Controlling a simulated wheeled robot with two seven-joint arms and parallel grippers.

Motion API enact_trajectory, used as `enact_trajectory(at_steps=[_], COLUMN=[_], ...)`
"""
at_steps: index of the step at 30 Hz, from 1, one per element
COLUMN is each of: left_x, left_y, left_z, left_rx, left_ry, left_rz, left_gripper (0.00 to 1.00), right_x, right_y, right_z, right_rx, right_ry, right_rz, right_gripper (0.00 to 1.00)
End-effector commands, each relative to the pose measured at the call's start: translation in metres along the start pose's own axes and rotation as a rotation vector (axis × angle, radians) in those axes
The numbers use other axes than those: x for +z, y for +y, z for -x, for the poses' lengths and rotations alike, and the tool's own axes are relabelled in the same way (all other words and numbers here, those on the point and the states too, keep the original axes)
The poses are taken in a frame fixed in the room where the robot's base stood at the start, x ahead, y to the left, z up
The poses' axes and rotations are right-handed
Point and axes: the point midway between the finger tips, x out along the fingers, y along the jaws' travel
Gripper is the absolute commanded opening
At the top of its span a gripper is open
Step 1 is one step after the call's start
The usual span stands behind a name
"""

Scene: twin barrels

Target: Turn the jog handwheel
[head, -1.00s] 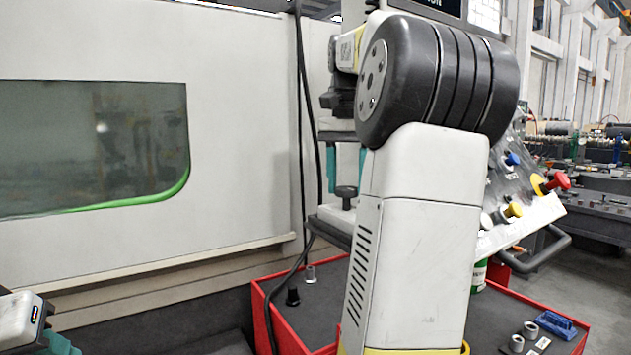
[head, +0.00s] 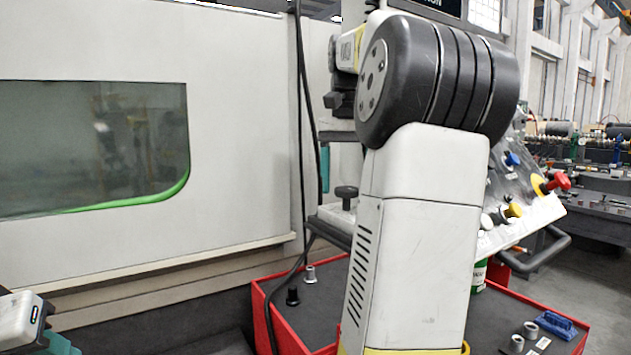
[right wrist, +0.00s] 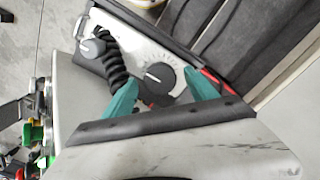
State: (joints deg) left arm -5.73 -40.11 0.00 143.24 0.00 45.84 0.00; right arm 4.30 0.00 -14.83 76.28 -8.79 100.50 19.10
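The right wrist view shows a light panel with a dark round dial (right wrist: 158,77) with scale marks around it, which looks like the jog handwheel. My right gripper (right wrist: 162,79) has its teal fingers spread, one on each side of the dial in that view; I cannot tell whether they touch it. In the head view, my right arm hides most of the panel, and only part of the right gripper (head: 325,172) shows above the grey ledge. My left gripper (head: 60,344) is cut off at the lower left corner, its fingers unclear.
A second knob (right wrist: 93,48) and a black coiled cable (right wrist: 112,65) are close to the dial. A black knob (head: 346,193) stands on the ledge. A sloped button panel (head: 525,185) is at right. A red-edged tray (head: 282,326) is below, with small parts.

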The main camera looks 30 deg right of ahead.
Motion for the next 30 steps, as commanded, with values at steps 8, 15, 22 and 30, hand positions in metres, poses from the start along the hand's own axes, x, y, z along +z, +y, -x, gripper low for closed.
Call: enact_trajectory(at_steps=[8, 15, 22, 30], left_x=[0.0, 0.0, 0.0, 0.0], left_y=[0.0, 0.0, 0.0, 0.0], left_z=[0.0, 0.0, 0.0, 0.0], left_rx=[0.0, 0.0, 0.0, 0.0], left_ry=[0.0, 0.0, 0.0, 0.0], left_rz=[0.0, 0.0, 0.0, 0.0], left_gripper=[0.36, 0.36, 0.36, 0.36], right_x=[0.0, -0.002, -0.001, -0.001], right_y=[0.0, -0.001, 0.0, 0.0], right_z=[0.004, 0.039, 0.061, 0.073], right_rx=[0.0, 0.0, -0.003, -0.001], right_ry=[0.0, 0.002, -0.004, 0.0], right_rz=[-0.001, -0.002, 0.001, 0.0], right_gripper=[0.67, 0.67, 0.67, 0.67])
